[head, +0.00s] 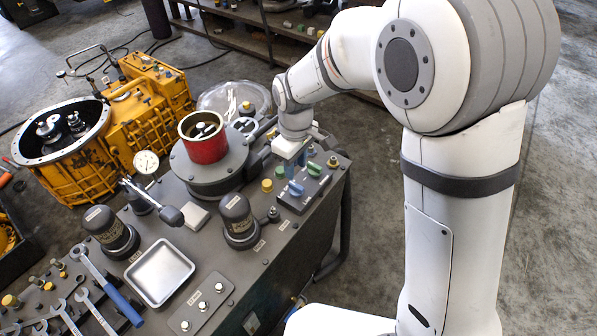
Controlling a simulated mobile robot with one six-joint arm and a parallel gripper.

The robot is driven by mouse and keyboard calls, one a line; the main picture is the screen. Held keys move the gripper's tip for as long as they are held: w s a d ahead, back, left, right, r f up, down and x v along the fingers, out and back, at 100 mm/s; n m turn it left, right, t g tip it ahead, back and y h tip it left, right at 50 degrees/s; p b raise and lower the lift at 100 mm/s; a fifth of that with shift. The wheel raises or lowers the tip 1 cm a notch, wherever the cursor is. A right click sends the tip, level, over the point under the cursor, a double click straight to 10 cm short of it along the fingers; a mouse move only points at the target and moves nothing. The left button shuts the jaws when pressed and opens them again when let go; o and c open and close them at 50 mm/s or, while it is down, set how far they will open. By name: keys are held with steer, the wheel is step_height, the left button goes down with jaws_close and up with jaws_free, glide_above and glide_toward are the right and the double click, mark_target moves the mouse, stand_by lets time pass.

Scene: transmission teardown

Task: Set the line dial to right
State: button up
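A dark control panel (303,195) sits at the right end of the grey workbench top. It carries a blue dial (296,188) and a green dial (314,169), with a second green knob (280,171) at its left edge. The lettering is too small to read, so I cannot tell which is the line dial or where it points. My gripper (297,169) hangs downward over the far part of the panel, just behind the blue dial. Its fingers are small and partly lost against the panel; contact with a dial cannot be made out.
A red cylinder (204,141) stands on a round grey fixture left of my gripper. A yellow button (267,185) and a black-capped canister (238,217) are near the panel. A metal tray (160,273), wrenches and a yellow gearbox (150,88) lie farther left.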

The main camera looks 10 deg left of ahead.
mark_target(296, 186)
step_height(296, 186, down, 8)
steer(key=shift+r+p, duration=0.25)
steer(key=shift+p, duration=0.25)
